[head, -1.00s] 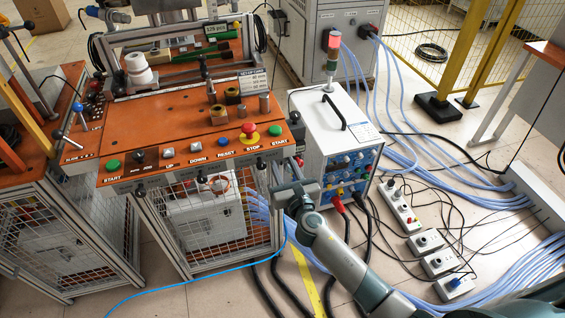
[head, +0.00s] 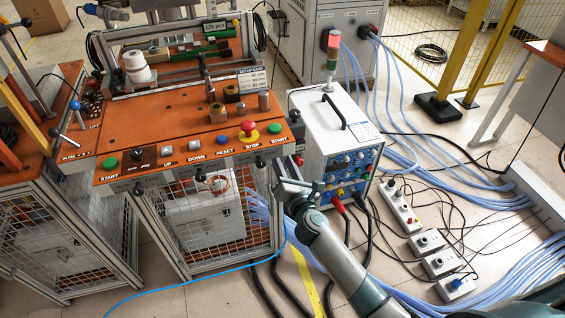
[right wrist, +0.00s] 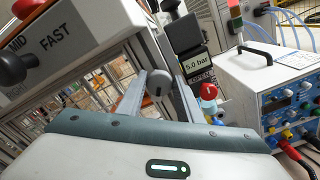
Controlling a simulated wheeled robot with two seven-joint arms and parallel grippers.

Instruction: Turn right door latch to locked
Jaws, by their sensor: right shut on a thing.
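My right gripper (head: 277,172) reaches in from the lower right to the right front edge of the orange-topped machine, below its right START button. In the right wrist view its two pale fingers (right wrist: 158,98) are closed around a dark grey rounded knob (right wrist: 158,82), which seems to be the right door latch. The knob sits beside the machine's grey frame post. In the head view the fingers and frame hide the latch, and I cannot tell its turned position. The mesh door (head: 225,225) below the panel looks closed. My left gripper is not in view.
A white power unit (head: 335,140) with cables stands close to the right of my gripper. A black knob (right wrist: 10,68) marked FAST and a 5.0 bar gauge (right wrist: 199,63) are near in the wrist view. Black hoses and a blue cable (head: 200,283) lie on the floor.

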